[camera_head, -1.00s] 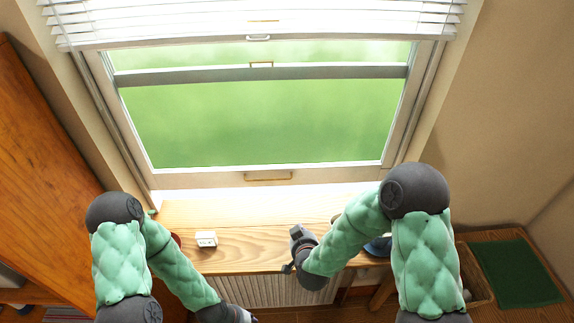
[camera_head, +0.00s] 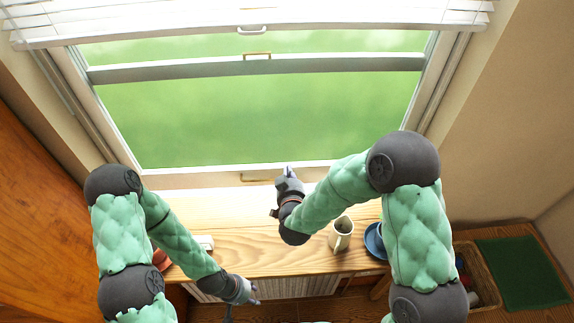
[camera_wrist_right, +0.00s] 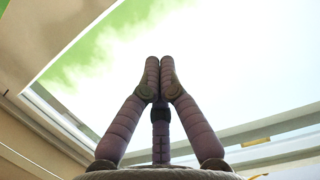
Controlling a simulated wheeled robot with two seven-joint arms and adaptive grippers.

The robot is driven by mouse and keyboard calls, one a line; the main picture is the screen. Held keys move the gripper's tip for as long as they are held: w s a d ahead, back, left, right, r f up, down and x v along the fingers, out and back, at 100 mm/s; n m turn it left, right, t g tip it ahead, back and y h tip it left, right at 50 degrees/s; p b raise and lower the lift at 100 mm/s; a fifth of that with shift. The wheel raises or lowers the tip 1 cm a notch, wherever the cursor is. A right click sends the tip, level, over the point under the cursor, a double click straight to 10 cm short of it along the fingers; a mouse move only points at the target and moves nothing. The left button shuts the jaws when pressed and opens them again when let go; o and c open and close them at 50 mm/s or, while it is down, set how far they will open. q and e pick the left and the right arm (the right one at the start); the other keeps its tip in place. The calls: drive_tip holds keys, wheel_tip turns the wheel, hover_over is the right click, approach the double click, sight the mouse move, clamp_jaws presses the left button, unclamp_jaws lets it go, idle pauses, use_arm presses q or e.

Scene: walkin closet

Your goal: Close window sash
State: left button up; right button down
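The window (camera_head: 257,120) is at the top centre of the head view, with green outside its glass. The sash's pale bottom rail (camera_head: 210,179) carries a brass handle (camera_head: 256,179). A grey rail (camera_head: 180,73) with a small brass catch crosses higher up. My right gripper (camera_head: 289,174) is just right of the brass handle, overlapping the bottom rail in the picture; contact cannot be told. In the right wrist view its fingers (camera_wrist_right: 160,68) are together, with nothing visible between them, against bright glass. My left gripper (camera_head: 252,289) is low, in front of the wooden top; its fingers are unclear.
A wooden top (camera_head: 240,250) lies below the window, with a cream mug (camera_head: 341,235) and a blue dish (camera_head: 375,241) by my right arm. A white object (camera_head: 205,242) is partly behind my left arm. White blinds (camera_head: 180,20) hang above. A basket (camera_head: 480,275) stands right.

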sight(287, 154)
drive_tip(key=p+x, duration=0.1)
drive_tip(key=x, duration=0.6)
drive_tip(key=shift+w+f, duration=0.15)
drive_tip(key=shift+w, duration=0.1)
wheel_tip(287, 154, down, 2)
drive_tip(key=shift+s+f, duration=0.1)
drive_tip(key=shift+s, duration=0.1)
drive_tip(key=shift+f+p, duration=0.3)
drive_tip(key=shift+f, duration=0.5)
drive_tip(key=shift+f, duration=0.1)
wheel_tip(287, 154, down, 14)
drive_tip(key=b, duration=1.3)
